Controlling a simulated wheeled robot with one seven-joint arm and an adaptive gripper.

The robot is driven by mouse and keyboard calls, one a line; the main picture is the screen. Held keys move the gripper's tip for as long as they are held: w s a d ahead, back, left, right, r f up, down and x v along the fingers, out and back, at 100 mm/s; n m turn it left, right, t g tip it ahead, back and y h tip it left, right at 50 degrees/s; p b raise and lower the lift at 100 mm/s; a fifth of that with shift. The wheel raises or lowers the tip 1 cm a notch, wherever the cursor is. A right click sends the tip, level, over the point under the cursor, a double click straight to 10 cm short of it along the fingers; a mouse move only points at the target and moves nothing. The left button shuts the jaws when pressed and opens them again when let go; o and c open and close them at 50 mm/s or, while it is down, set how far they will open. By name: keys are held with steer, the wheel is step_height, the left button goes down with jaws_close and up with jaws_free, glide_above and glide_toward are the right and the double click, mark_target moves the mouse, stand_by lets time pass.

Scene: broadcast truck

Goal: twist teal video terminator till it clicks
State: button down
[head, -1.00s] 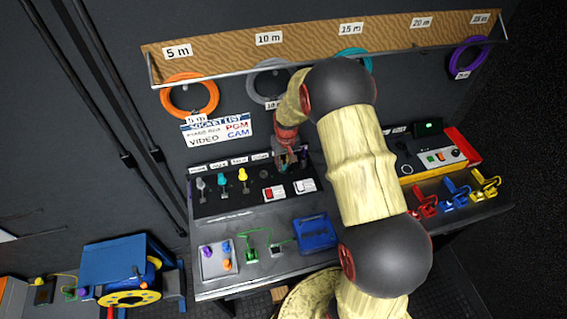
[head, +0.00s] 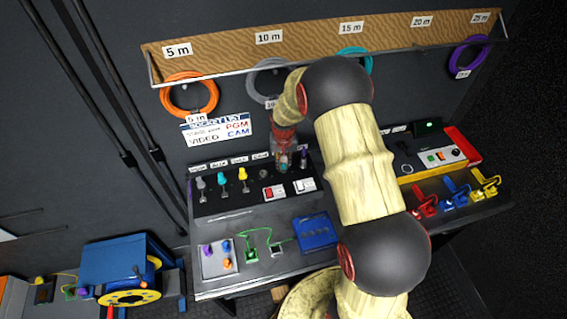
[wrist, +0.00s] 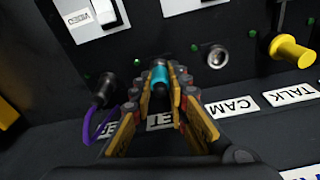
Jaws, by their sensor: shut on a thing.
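The teal video terminator (wrist: 172,76) sits at the front of the black panel in the wrist view, between my gripper's fingertips. My gripper (wrist: 161,92) is shut on it, one yellow-and-dark finger on each side. The terminator's far end meets the panel, but the fingers hide part of it and I cannot tell how far it is turned. In the head view my gripper (head: 284,162) is at the panel, right of the yellow lever, and the terminator is a tiny teal spot there.
A black plug with a purple cable (wrist: 88,128) is close left of my gripper. A bare metal socket (wrist: 217,57) and a yellow knob (wrist: 292,52) are to the right. White switches (wrist: 93,17) stand above. A blue box (head: 315,232) is on the bench.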

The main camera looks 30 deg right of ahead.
steer(key=shift+m+b, duration=0.45)
steer(key=shift+m, duration=1.15)
steer(key=shift+f+m, duration=0.1)
steer(key=shift+m, duration=0.2)
steer(key=c, duration=1.7)
jaws_free()
steer(key=shift+o, duration=0.2)
step_height(320, 180, up, 12)
steer(key=s+a, duration=0.1)
